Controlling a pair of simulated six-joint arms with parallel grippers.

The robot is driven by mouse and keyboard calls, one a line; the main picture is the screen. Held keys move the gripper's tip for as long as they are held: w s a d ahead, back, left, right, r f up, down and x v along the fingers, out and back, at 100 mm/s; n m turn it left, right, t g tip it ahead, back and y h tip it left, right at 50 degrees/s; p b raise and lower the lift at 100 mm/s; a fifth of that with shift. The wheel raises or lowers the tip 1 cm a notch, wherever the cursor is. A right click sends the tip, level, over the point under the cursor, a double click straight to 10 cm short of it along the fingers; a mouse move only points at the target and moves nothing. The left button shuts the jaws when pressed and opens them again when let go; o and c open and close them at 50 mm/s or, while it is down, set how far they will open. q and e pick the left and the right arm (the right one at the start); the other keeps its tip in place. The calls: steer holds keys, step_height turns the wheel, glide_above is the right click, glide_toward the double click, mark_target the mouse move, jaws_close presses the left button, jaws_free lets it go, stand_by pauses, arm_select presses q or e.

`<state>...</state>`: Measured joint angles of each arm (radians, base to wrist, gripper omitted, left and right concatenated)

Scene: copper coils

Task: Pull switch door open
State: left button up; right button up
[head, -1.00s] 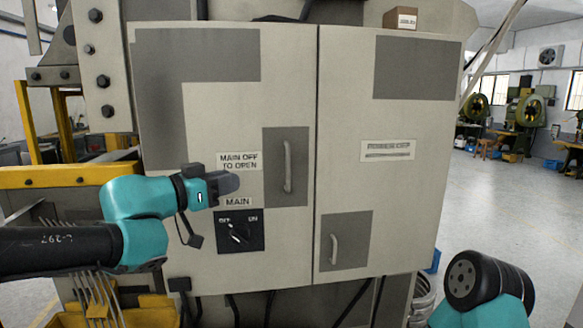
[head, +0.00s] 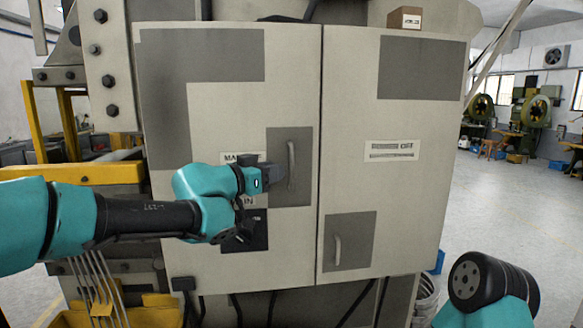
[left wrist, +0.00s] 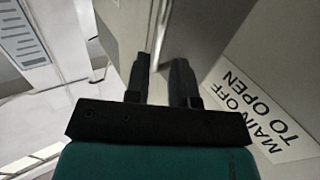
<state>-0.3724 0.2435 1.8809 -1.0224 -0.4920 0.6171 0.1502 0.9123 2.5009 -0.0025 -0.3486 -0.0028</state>
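The switch door (head: 222,105) is the left of two grey cabinet doors and stands shut in the head view. Its upright bar handle (head: 292,160) sits on a dark grey patch near its right edge. My left gripper (head: 280,179) is at the lower part of the handle. In the left wrist view its two fingers (left wrist: 161,75) are apart, and the handle (left wrist: 163,28) shows just past their tips, in line with the gap. Whether they touch it is unclear. My left arm partly covers the MAIN switch (head: 258,240). My right gripper is out of view.
The right cabinet door (head: 410,120) is shut and has its own handle (head: 337,249) low on its left side. A small brown box (head: 404,18) stands on top. Open floor (head: 510,215) lies to the right. Yellow framing (head: 70,174) is at the left.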

mark_target(291, 186)
arm_select(q)
steer(key=x, duration=0.6)
steer(key=shift+w+d, duration=0.1)
steer(key=shift+c, duration=0.5)
jaws_close()
